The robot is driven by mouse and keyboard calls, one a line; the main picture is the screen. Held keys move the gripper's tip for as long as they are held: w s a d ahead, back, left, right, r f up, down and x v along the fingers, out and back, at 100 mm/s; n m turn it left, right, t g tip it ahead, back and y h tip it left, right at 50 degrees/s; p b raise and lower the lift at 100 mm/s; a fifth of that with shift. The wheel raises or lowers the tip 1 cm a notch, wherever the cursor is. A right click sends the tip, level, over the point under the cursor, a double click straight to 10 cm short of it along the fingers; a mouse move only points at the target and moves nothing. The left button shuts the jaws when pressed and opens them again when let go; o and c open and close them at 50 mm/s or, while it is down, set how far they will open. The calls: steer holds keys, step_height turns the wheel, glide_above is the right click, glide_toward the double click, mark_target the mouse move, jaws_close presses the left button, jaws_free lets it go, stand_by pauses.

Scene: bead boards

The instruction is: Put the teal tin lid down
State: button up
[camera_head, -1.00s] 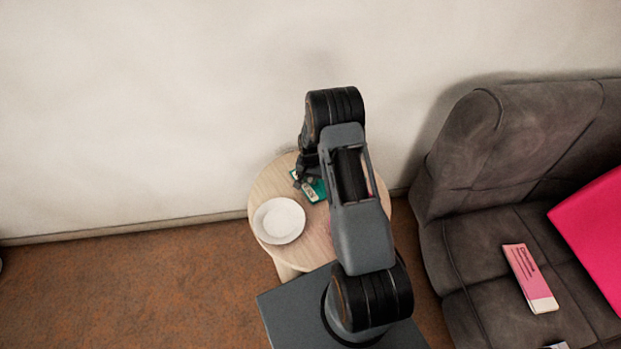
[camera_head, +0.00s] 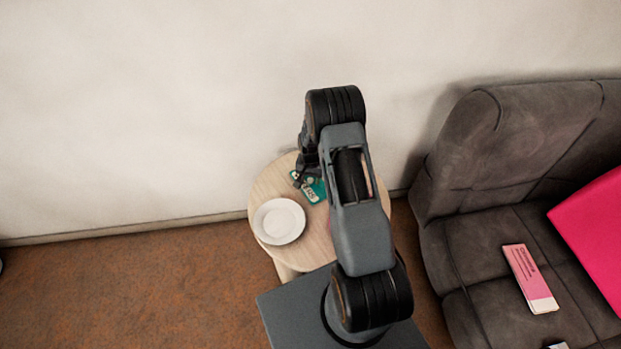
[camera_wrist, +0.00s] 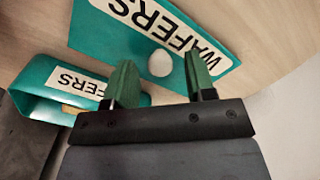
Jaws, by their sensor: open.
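The teal tin lid (camera_wrist: 215,45) has a white WAFERS label and a round white knob (camera_wrist: 160,63) in its middle. It appears to lie flat on the round wooden table, and part of it shows in the head view (camera_head: 317,187). My gripper (camera_wrist: 159,60) is open, its two fingers apart on either side of the knob in the wrist view, with a gap to it. A teal tin (camera_wrist: 38,85) with a similar label is beside the lid at the left of the wrist view. My arm hides part of the table in the head view.
A white plate (camera_head: 279,221) sits at the left front of the round table (camera_head: 268,186). A wall is behind the table. A grey sofa (camera_head: 470,250) with a pink box (camera_head: 528,277) and a pink cushion (camera_head: 597,225) stands to the right.

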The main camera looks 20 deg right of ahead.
step_height(320, 180, up, 11)
steer(key=p, duration=0.1)
step_height(320, 180, up, 14)
steer(key=n+t, duration=0.1)
steer(key=n, duration=0.2)
glide_above(310, 180)
steer(key=s+a, duration=0.5)
steer(key=s, duration=0.2)
steer(key=s+a+r+n+t, duration=0.1)
steer(key=s+a+r+n, duration=0.1)
steer(key=s, duration=0.5)
steer(key=s+a+r+n+t, duration=0.1)
steer(key=s+a+r+n, duration=0.1)
steer(key=s, duration=0.5)
step_height(310, 180, up, 3)
steer(key=shift+s+a+f, duration=0.1)
steer(key=shift+s+a, duration=0.3)
steer(key=shift+a, duration=0.25)
